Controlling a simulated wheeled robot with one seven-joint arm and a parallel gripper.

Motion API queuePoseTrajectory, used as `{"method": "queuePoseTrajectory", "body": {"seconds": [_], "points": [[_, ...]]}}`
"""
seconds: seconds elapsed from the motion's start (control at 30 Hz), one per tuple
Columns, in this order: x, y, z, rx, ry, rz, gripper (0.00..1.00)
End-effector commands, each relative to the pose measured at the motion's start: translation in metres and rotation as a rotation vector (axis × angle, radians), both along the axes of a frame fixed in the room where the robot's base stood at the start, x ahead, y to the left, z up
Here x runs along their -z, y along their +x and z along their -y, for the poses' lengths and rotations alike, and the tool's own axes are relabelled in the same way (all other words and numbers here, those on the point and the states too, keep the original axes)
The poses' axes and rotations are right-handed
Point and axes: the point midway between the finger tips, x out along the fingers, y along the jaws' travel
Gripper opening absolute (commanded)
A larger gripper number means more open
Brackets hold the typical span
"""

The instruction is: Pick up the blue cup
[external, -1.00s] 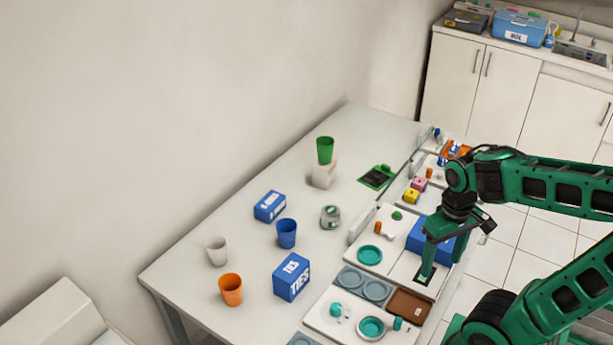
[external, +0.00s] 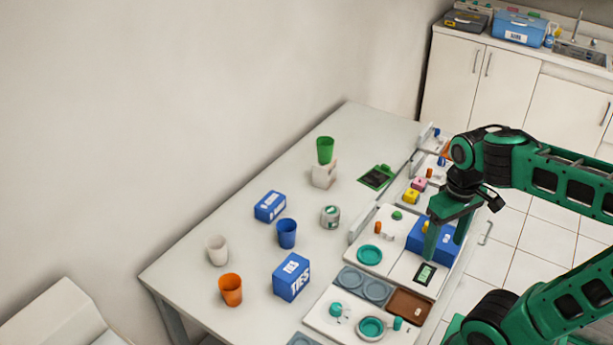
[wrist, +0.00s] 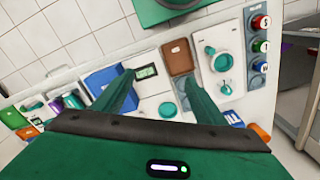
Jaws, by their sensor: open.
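The blue cup (external: 287,233) stands upright on the white table, between two blue boxes, in the external view. I cannot make it out in the wrist view. My gripper (external: 443,240) is at the right side of the table, above the trays, well to the right of the cup. In the wrist view my gripper (wrist: 165,95) has its two fingers spread wide, with nothing between them but trays below.
An orange cup (external: 231,289), a white cup (external: 217,250), a blue TIES box (external: 291,277) and another blue box (external: 270,206) stand around the blue cup.

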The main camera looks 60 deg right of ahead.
Motion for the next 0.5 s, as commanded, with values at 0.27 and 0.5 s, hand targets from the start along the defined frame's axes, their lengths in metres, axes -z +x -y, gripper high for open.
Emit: {"method": "queuePoseTrajectory", "body": {"seconds": [0.27, 0.5], "points": [[0.002, 0.051, 0.004, -0.171, -0.005, 0.044, 0.65], [0.011, 0.127, 0.004, -0.422, 0.016, 0.128, 0.65]]}}
